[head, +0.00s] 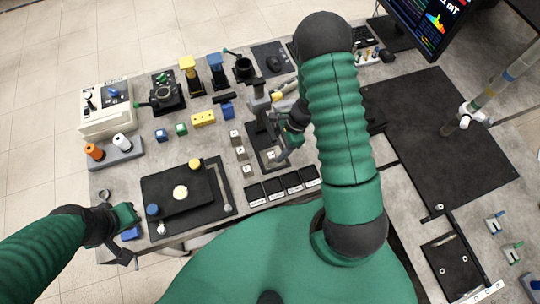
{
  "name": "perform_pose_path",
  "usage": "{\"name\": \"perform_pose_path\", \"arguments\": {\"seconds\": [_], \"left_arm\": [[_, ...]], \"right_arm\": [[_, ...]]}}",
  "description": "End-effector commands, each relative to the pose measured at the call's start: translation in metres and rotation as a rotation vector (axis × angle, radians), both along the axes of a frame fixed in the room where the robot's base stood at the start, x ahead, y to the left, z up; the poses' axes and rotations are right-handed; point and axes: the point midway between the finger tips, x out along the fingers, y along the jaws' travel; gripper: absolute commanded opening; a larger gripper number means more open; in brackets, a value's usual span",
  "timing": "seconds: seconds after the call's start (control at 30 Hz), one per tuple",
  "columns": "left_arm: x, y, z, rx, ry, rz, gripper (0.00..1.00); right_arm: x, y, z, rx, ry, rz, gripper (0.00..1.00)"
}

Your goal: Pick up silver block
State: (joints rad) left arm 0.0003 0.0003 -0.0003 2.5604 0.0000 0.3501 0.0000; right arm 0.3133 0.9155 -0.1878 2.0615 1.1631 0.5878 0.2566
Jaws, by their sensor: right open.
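Several small silver-grey blocks stand in a column near the table's middle: one at the back (235,137), one in the middle (241,153) and one at the front (247,170). Another small light piece (271,155) shows on the dark stand beside my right gripper. My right gripper (283,153) is open, just right of the blocks, partly hidden by my arm. I cannot tell whether it touches that piece. My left gripper (128,238) is low at the table's front left edge, by a blue block (130,232); its jaws are unclear.
A black plate with round knobs (216,205) lies at front left. Labelled black trays (256,194) line the front edge. Yellow (203,118), green and blue blocks, a microscope (258,105) and a cream device (107,106) stand behind. A large dark mat (440,140) lies right.

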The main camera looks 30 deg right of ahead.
Motion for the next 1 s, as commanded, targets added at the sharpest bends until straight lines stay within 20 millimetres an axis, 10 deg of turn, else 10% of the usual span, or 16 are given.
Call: {"name": "perform_pose_path", "arguments": {"seconds": [0.47,1.0], "left_arm": [[0.0,0.0,0.009,0.0,-0.001,-0.001,0.0],[0.0,0.0,0.009,0.0,-0.001,-0.001,0.0]], "right_arm": [[0.004,0.015,-0.038,-0.003,-0.001,0.001,0.62],[0.004,0.012,-0.038,-0.002,-0.001,0.001,0.0]]}}
